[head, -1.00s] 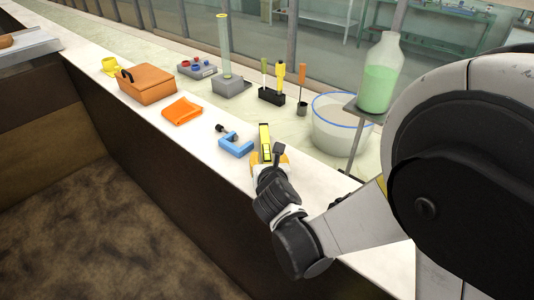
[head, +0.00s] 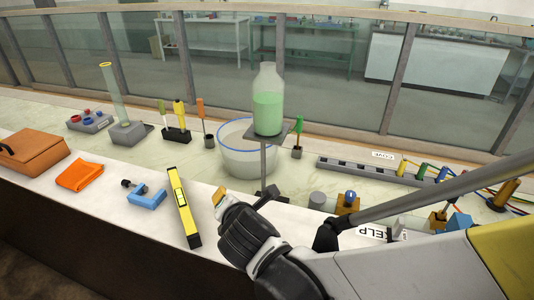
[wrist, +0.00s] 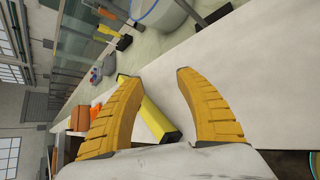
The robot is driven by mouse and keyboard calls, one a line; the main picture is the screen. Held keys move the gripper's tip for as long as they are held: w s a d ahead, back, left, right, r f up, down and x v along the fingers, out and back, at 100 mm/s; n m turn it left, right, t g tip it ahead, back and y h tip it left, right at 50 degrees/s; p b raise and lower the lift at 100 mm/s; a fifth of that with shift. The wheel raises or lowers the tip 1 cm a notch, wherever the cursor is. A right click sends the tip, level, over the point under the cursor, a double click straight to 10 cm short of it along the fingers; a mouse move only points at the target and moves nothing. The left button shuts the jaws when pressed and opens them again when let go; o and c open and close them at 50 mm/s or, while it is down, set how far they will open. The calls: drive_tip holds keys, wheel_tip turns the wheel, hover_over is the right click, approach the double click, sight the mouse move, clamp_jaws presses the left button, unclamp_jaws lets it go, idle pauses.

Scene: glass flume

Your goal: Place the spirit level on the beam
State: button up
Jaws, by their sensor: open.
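The spirit level (head: 183,208) is a long yellow bar with a dark near end. It lies on the white ledge, right of a blue clamp (head: 148,197). My gripper (head: 219,195) is just right of the level, apart from it in the picture. In the wrist view its two yellow fingers (wrist: 154,76) are spread with nothing held between them. The level also shows in the wrist view (wrist: 150,110), beyond the fingers and partly hidden by the left one. I cannot tell for sure which thing is the beam.
A green bottle (head: 268,105) stands on a raised plate in front of a blue-rimmed tub (head: 236,160). An orange cloth (head: 80,176) and a brown case (head: 33,153) lie left. A grey socketed strip (head: 375,172) and cables are at right. Bare ledge shows around the level.

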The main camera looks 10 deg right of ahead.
drive_tip(key=s+d+r+m+g, duration=0.1)
drive_tip(key=s+d+m, duration=0.5)
drive_tip(key=m, duration=0.6)
drive_tip(key=s+d+r+m+g+h, duration=0.1)
drive_tip(key=s+d+m+g, duration=0.2)
drive_tip(key=s+d+m, duration=0.4)
drive_tip(key=d+m, duration=0.3)
drive_tip(key=m, duration=0.3)
drive_tip(key=shift+s+d+r+m, duration=0.15)
drive_tip(key=shift+d+r+m, duration=0.05)
drive_tip(key=shift+r+m, duration=0.15)
drive_tip(key=shift+o, duration=1.1)
drive_tip(key=shift+s+d+m+g, duration=0.1)
drive_tip(key=shift+s+m+g, duration=0.2)
drive_tip(key=shift+s+m, duration=0.35)
